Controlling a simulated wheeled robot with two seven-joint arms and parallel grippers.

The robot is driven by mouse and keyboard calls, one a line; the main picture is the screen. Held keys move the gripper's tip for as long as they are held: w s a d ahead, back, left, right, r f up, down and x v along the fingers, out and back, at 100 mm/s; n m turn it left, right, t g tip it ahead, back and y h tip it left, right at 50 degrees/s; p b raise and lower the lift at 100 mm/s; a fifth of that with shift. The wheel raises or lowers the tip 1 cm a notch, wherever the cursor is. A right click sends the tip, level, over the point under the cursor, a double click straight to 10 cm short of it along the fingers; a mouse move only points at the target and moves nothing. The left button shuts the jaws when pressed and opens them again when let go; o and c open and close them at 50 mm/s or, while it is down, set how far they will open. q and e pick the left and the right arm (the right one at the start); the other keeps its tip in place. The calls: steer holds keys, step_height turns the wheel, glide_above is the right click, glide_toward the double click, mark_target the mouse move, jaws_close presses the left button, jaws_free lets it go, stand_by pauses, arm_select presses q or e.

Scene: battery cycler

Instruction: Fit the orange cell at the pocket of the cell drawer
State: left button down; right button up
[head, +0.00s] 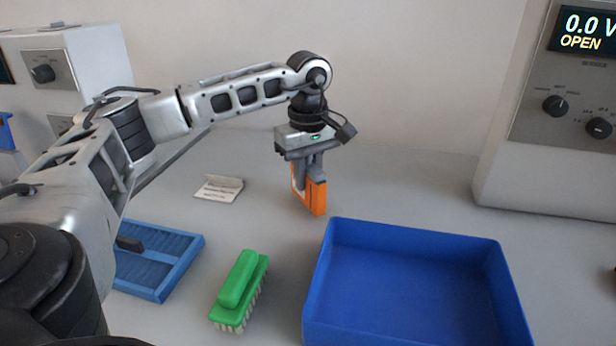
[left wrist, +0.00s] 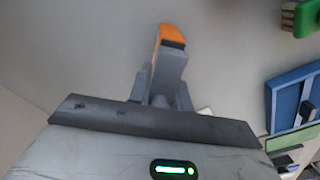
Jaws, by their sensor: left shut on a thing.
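The orange cell (head: 317,197) is held upright, pointing down, in the jaws of my left gripper (head: 309,172), above the grey table behind the big blue bin. It also shows in the left wrist view (left wrist: 172,34) beyond the finger, with a dark end face. The jaws are shut on it; whether its lower end touches the table is unclear. I cannot identify the cell drawer or its pocket for certain. A blue piece (head: 5,131) shows on the cabinet front at the far left edge, mostly cut off. My right gripper is not in view.
An empty blue bin (head: 415,235) stands at front right. A green brush (head: 240,285), a ribbed blue tray (head: 165,258) and a white card (head: 219,188) lie to its left. Cabinets stand at left (head: 95,62) and right (head: 545,165). Table behind the bin is clear.

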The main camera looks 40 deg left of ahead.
arm_select(q)
steer(key=shift+f, duration=0.35)
steer(key=shift+f, duration=0.15)
steer(key=c, duration=1.3)
jaws_free()
step_height(320, 180, up, 12)
steer(key=shift+r, duration=0.15)
steer(key=shift+s, duration=0.1)
